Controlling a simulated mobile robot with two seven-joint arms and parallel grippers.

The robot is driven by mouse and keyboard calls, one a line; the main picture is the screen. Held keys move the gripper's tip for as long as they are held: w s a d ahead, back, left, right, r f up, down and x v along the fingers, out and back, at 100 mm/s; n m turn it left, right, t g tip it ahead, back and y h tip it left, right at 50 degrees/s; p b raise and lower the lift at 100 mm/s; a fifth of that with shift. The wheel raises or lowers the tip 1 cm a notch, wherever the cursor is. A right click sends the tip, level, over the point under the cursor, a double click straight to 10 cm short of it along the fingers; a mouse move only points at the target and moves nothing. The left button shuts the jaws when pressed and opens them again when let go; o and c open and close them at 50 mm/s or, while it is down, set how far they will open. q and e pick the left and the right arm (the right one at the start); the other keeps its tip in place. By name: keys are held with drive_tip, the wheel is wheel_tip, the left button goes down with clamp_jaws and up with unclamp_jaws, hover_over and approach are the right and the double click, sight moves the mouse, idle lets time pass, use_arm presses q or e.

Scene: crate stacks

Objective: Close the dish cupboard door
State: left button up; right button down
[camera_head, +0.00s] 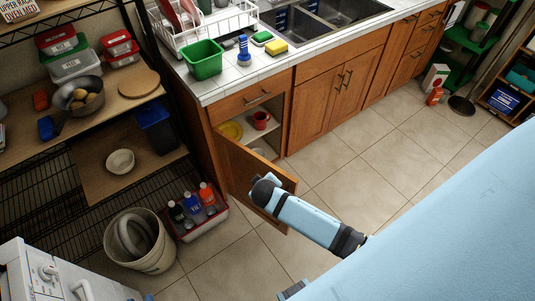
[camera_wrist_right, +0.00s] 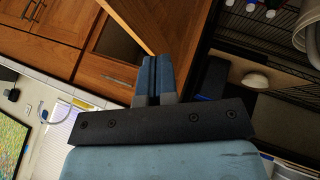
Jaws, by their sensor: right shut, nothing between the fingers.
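The dish cupboard door (camera_head: 232,171) is a brown wooden panel, hinged at its left side and standing wide open into the room. Behind it the cupboard shows a red mug (camera_head: 261,120) and a yellow plate (camera_head: 231,130). My right gripper (camera_head: 262,186) is shut and empty, in front of the door's outer face near its free part; I cannot tell whether it touches. In the wrist view the shut fingers (camera_wrist_right: 154,76) point toward the door (camera_wrist_right: 140,22), close to it. The fingers hide part of the door there.
A red crate with bottles (camera_head: 203,232) stands on the floor left of the door, beside a cream bin (camera_head: 143,250). A wire shelf unit (camera_head: 70,205) is further left. The counter (camera_head: 225,83) is above the cupboard.

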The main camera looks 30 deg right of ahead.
use_arm(q)
drive_tip(key=shift+d+r, duration=0.1)
drive_tip(key=shift+r, duration=0.05)
use_arm(e)
drive_tip(key=w+d+f, duration=0.6)
drive_tip(key=d+f, duration=0.1)
drive_tip(key=f, duration=0.1)
drive_tip(key=shift+w, duration=0.3)
